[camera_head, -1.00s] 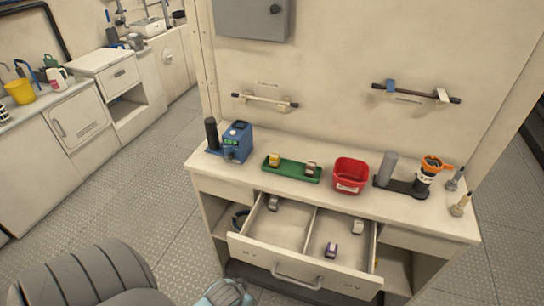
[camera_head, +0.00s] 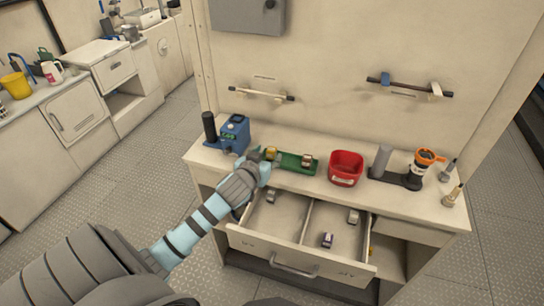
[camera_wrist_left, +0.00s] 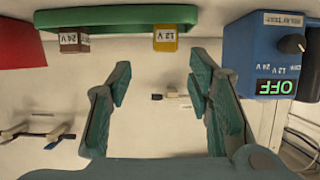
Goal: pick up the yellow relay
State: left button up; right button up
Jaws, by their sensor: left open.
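The yellow relay (camera_head: 271,153) sits at the left end of a green tray (camera_head: 290,168) on the bench top. In the left wrist view, which is upside down, the yellow relay (camera_wrist_left: 165,39) is labelled 12 V and hangs from the tray (camera_wrist_left: 115,18). A brown relay (camera_head: 307,160) sits at the tray's other end, labelled 24 V in the wrist view (camera_wrist_left: 74,40). My left gripper (camera_head: 266,164) is at the bench front near the tray's left end. Its fingers (camera_wrist_left: 158,78) are open, with nothing between them. The relay appears beyond the fingertips. My right gripper is not in view.
A blue relay tester (camera_head: 234,134) reading OFF stands left of the tray. A red bin (camera_head: 345,168) stands to its right. Below is an open drawer (camera_head: 290,255) with several small relays. A grey cylinder stand and orange-topped container (camera_head: 425,165) are farther right.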

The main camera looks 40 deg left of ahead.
aim_at(271, 150)
pick_arm(q)
jog(key=x, duration=0.4)
jog(key=b+x, duration=0.1)
jog(key=x, duration=0.1)
jog(key=shift+s+a+f, duration=0.1)
jog(key=shift+a+f, duration=0.1)
jog(key=shift+a, duration=0.15)
jog(key=c, duration=1.1)
jog(key=shift+r, duration=0.15)
